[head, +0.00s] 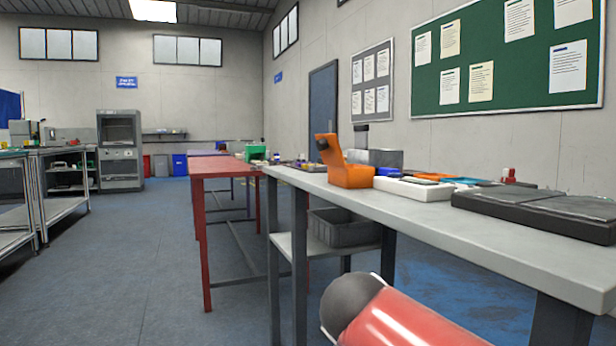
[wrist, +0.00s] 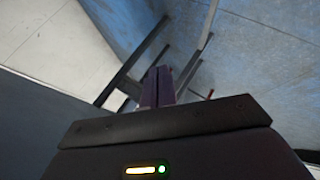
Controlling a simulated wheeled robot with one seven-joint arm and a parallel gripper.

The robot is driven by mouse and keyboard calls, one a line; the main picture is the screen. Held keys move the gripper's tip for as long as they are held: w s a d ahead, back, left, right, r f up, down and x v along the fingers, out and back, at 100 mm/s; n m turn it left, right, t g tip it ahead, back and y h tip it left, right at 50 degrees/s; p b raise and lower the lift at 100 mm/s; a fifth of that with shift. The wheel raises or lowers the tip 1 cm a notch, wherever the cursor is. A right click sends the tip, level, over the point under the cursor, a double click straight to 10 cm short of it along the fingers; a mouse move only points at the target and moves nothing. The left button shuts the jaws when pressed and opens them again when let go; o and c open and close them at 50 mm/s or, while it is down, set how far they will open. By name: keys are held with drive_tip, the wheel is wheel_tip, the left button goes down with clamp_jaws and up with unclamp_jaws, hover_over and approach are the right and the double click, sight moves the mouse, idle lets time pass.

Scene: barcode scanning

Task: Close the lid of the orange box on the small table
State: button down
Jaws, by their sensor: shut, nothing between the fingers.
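The orange box (head: 351,177) stands on the grey table (head: 480,222) near its far left end, in the head view. Its lid (head: 329,150) is open, raised and leaning to the left. My gripper (wrist: 158,72) shows in the wrist view with its two dark fingers together and nothing between them. It points down towards table legs and the blue floor, apart from the box. The box is not visible in the wrist view. The gripper is not visible in the head view; my red arm link shows at its bottom.
A white tray (head: 413,189) and small blue and orange items lie right of the box. A flat black case (head: 540,209) lies nearer on the table. A dark grey bin (head: 343,230) sits on the shelf below. A red table (head: 210,166) stands behind. Open floor (head: 130,250) lies to the left.

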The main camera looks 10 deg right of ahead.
drive_tip(key=w+a+r+n+t+h, duration=0.3)
drive_tip(key=w+r+n+t, duration=0.1)
drive_tip(key=w+r, duration=0.85)
drive_tip(key=w+a+r+n+t+h, duration=0.3)
drive_tip(key=w+a+r+n+t, duration=0.25)
drive_tip(key=w+a+r, duration=0.45)
drive_tip(key=p, duration=0.2)
approach(326, 152)
drive_tip(key=shift+w+r, duration=1.5)
drive_tip(key=shift+w, duration=0.25)
drive_tip(key=shift+d+m, duration=0.2)
drive_tip(key=shift+m, duration=0.15)
drive_tip(key=shift+r+p, duration=0.15)
drive_tip(key=shift+p, duration=0.3)
